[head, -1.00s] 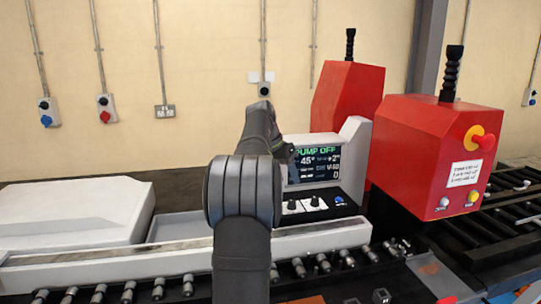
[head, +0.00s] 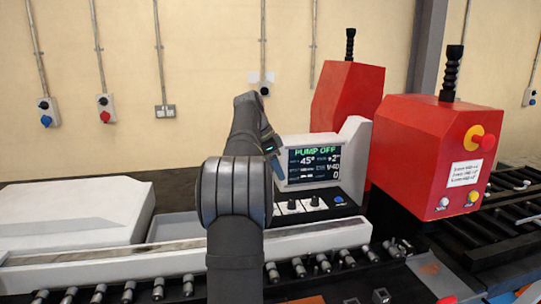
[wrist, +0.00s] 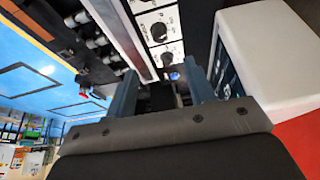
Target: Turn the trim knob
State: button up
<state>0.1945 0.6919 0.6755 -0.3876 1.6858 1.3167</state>
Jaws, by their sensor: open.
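The control console (head: 352,150) has a screen (head: 314,167) reading "PUMP OFF", with 45° and +2° below. Two black knobs, the left one (head: 291,205) and the right one (head: 314,201), sit on its white panel, beside a blue button (head: 339,199). The labels are too small to tell which is the trim knob. In the wrist view, the knobs (wrist: 158,31) and (wrist: 167,59) and the blue button (wrist: 174,76) show beyond my gripper (wrist: 160,70). Its two fingers are apart and empty, near the lower knob and button; contact cannot be told. My arm hides the gripper in the head view.
A red machine box (head: 425,150) with an emergency stop (head: 474,139) stands right of the console, another red box (head: 345,95) behind. A white rail (head: 320,237) and a row of metal rollers (head: 323,263) run in front. A white cover (head: 75,212) lies at left.

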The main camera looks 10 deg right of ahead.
jog(key=v, duration=0.5)
jog(key=n+t+y, duration=0.5)
jog(key=n, duration=1.5)
send_over(315, 199)
jog(key=s+d, duration=0.1)
jog(key=s, duration=0.6)
jog(key=x, duration=1.7)
jog(key=shift+s+d+f, duration=0.1)
jog(key=shift+s+f, duration=0.15)
jog(key=c, duration=1)
